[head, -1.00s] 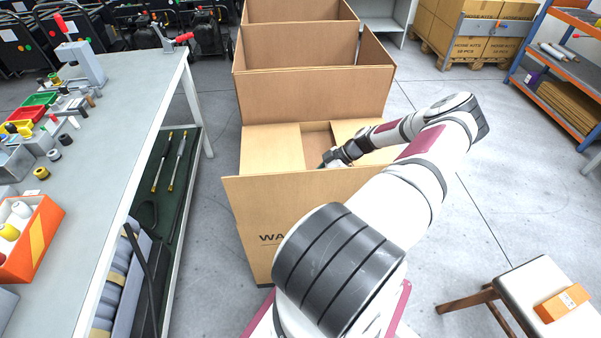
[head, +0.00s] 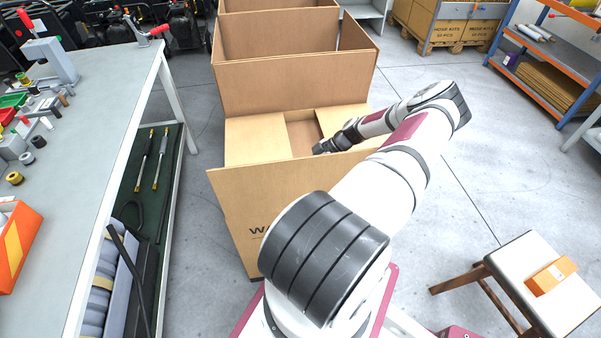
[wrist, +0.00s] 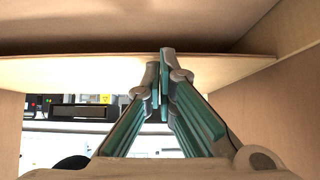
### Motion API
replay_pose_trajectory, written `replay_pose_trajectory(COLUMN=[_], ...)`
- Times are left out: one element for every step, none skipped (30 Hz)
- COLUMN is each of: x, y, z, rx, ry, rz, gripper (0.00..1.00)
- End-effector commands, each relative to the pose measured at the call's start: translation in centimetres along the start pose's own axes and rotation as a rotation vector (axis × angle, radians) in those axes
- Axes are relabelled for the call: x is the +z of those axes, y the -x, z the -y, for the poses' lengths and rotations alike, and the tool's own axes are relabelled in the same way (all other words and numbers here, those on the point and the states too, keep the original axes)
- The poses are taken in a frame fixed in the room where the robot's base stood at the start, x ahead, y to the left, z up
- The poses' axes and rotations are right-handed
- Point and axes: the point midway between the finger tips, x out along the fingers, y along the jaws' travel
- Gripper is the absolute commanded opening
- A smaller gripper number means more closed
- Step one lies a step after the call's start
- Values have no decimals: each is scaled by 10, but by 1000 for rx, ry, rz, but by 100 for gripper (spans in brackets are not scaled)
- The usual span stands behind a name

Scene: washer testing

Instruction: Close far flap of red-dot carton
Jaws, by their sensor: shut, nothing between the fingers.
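The nearest carton (head: 262,200) stands in front of me in the head view, with part of a printed word on its front. Its left flap (head: 256,138) and right flap (head: 340,117) lie folded inward, with a gap between them. A tall brown panel (head: 295,87) stands upright behind them; I cannot tell whether it is this carton's far flap or the carton behind. No red dot shows. My gripper (head: 318,149) is low over the gap. In the wrist view my gripper (wrist: 160,88) is shut and empty, its tips at or very near the edge of a cardboard panel (wrist: 90,73).
More open cartons (head: 270,35) stand in a row behind. A workbench (head: 90,110) with tools is on the left. A stool (head: 540,285) with an orange box is at the lower right. A shelf rack (head: 550,75) is at the far right. The floor between is clear.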

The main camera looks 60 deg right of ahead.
Motion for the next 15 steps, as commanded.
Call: replay_pose_trajectory(x=[1, 0, 0, 0, 0, 1, 1, 0, 0, 0, 0, 1, 0, 0, 0], y=[8, 12, 19, 25, 31, 40, 46, 52, 60, 67, 73, 80, 85, 90, 95], z=[-1, -1, -1, -1, -1, -1, -1, -1, -1, -1, -1, -1, -1, 0, -1], rx=[3, 3, 3, 4, 5, 4, 5, 5, 4, 4, 4, 4, 4, 3, 3], ry=[0, -1, 0, 0, 0, -1, -1, 0, 0, 0, 0, 0, 0, 1, 1], rz=[2, 2, 2, 3, 3, 2, 3, 3, 2, 3, 2, 3, 2, 2, 2], gripper=[0, 0, 0, 0, 0, 0, 0, 0, 0, 0, 0, 0, 0, 0, 0])
